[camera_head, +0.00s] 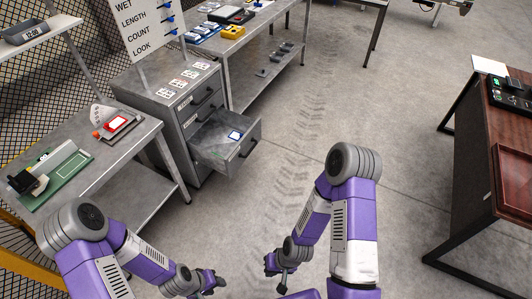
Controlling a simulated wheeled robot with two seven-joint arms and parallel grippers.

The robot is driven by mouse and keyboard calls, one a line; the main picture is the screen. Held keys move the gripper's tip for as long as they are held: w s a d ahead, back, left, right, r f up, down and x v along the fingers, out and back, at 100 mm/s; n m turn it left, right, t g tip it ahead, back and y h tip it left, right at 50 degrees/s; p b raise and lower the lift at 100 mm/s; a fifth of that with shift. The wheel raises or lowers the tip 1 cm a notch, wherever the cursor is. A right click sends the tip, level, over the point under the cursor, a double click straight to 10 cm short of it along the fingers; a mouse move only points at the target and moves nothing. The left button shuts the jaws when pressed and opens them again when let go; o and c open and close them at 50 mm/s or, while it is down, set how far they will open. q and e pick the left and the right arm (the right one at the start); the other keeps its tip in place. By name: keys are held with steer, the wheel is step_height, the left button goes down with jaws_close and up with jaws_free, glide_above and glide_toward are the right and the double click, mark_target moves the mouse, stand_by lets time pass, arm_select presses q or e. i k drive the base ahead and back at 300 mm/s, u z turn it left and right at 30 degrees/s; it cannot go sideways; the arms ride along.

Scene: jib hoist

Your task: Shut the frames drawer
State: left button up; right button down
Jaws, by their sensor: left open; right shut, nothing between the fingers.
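A grey metal drawer cabinet (160,92) stands left of centre. One of its drawers (243,146) is pulled out to the right, with a dark handle on its front. A small blue and white item (235,135) lies inside it. The lettering on the drawer labels is too small to read. My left gripper (218,281) is open, low in the picture and below the drawer in view, apart from it. My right gripper (277,277) is shut and empty, to the right of the left one and also apart from the drawer.
A grey workbench (120,150) with a green-matted device (68,168) stands at left. A sign board (142,28) rises behind the cabinet top. A longer bench (238,38) continues behind. A brown desk (492,150) stands at right. The floor between is clear.

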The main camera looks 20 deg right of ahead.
mark_target(211, 137)
steer(key=z, duration=0.5)
steer(key=i, duration=0.7)
steer(key=u, duration=0.45)
steer(key=i, duration=0.75)
steer(key=u, duration=0.85)
